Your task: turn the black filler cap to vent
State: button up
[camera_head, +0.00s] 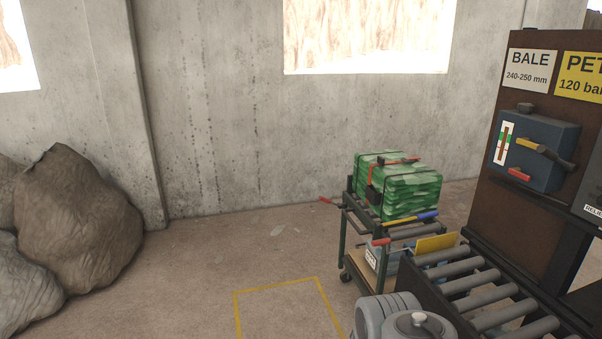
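A blue-grey box (550,140) is fixed to the brown panel at the right. A small dark cap (525,107) sits on its top edge and looks like the black filler cap. It is too small to read any mark or its turned position. The box front has a white strip with green and red bands (505,145), a yellow lever with a dark end (540,150) and a red handle (519,174). Grey rounded parts of my own arm show at the bottom edge. My gripper is not in view.
A roller conveyor (490,290) runs below the panel at the lower right. A green cart (345,240) carrying a strapped green bale (400,185) and tools stands left of it. Grey sacks (75,225) fill the left. Floor around the yellow outline (275,286) is clear.

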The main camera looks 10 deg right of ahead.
aim_at(523, 107)
jog(key=u, duration=0.45)
jog(key=i, duration=1.65)
jog(key=z, duration=0.2)
jog(key=i, duration=1.1)
jog(key=z, duration=0.75)
